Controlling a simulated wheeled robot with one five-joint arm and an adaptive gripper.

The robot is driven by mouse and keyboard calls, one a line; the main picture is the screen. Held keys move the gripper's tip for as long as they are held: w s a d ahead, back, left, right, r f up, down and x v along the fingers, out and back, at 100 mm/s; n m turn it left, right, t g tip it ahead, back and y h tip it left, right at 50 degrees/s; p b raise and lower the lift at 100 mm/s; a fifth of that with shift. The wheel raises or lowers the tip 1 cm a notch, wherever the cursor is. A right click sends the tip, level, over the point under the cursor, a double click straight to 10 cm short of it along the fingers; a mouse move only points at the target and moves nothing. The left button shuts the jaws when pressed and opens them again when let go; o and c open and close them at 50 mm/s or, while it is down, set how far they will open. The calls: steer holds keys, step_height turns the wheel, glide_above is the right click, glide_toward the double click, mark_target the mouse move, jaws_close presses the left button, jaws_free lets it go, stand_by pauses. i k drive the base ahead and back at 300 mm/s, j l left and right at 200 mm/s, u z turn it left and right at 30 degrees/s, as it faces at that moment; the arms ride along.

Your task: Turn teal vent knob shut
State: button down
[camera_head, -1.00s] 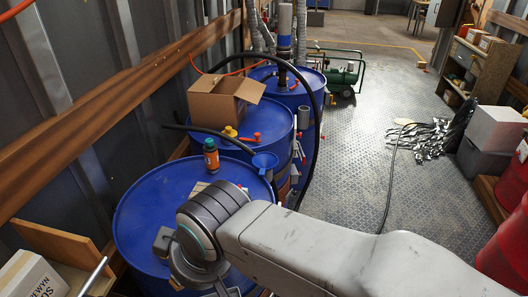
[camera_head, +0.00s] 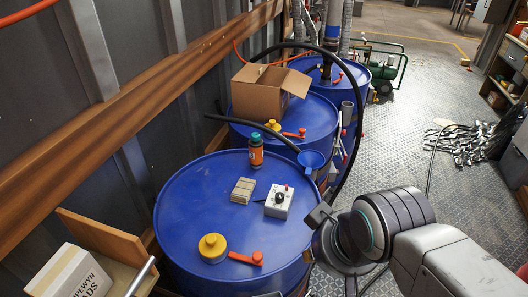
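A small light box (camera_head: 279,202) with a black dial and a red button also stands there. My gripper (camera_head: 334,250) is just right of this drum. Its fingers appear spread apart with nothing between them, though my wrist hides part of it.
More blue drums stand behind, with a cardboard box (camera_head: 268,92), a blue funnel (camera_head: 311,160) and a thick black hose. A wooden shelf with a white carton (camera_head: 70,272) is at lower left. The metal floor (camera_head: 400,150) at right is largely open.

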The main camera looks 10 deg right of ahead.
mark_target(255, 137)
steer(key=l+u, duration=0.2)
steer(key=l, duration=0.3)
steer(key=l+u, duration=0.45)
steer(key=l, duration=0.65)
steer(key=l+u, duration=0.4)
steer(key=l, duration=0.75)
steer(key=i+l+u, duration=0.4)
steer(key=l, duration=0.2)
steer(key=l+u, duration=0.2)
steer(key=l, duration=0.15)
steer(key=i+l+u, duration=0.35)
steer(key=i, duration=0.15)
steer(key=j, duration=0.1)
